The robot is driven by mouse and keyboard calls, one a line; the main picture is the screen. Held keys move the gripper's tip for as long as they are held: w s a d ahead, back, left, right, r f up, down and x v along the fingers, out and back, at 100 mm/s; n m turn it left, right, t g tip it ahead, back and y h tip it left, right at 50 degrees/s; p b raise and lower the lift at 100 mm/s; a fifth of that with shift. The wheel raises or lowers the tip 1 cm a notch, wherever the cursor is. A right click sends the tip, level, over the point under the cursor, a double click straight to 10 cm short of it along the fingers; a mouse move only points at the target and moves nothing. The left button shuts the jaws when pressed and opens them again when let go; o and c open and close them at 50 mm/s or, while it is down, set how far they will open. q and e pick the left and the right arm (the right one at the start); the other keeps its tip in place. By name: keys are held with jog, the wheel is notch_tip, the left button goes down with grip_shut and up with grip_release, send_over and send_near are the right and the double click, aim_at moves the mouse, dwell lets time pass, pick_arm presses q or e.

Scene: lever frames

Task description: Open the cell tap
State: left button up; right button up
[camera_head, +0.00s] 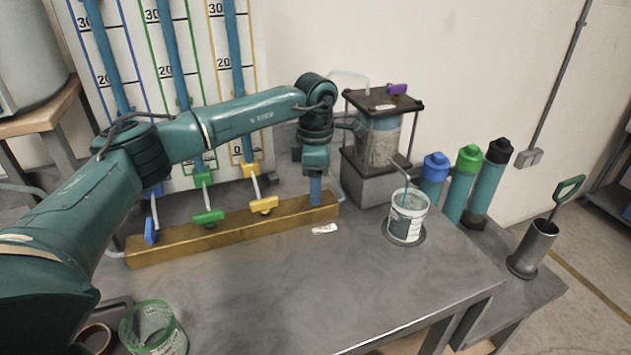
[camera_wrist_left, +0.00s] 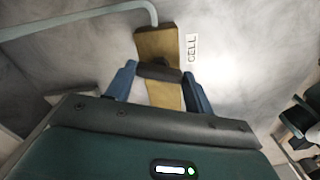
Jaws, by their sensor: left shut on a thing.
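The cell tap has a dark handle (camera_wrist_left: 158,71) at the end of a brass bar (camera_head: 185,243), beside a white label reading CELL (camera_wrist_left: 191,48). The label also shows on the bench in the head view (camera_head: 324,229). My left gripper (camera_head: 316,195) reaches down over the right end of the bar and hides the tap there. In the left wrist view its two blue fingers (camera_wrist_left: 160,78) stand on either side of the handle, shut on it. The handle lies across the bar's length. My right gripper is not in view.
Blue (camera_head: 151,230), green (camera_head: 208,217) and yellow (camera_head: 264,204) taps line the bar under my left arm. A lidded cell (camera_head: 380,145) with a purple tap stands behind right, a white beaker (camera_head: 408,215) before it. The front bench is mostly clear.

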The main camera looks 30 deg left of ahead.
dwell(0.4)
pick_arm(q)
jog(key=o, duration=1)
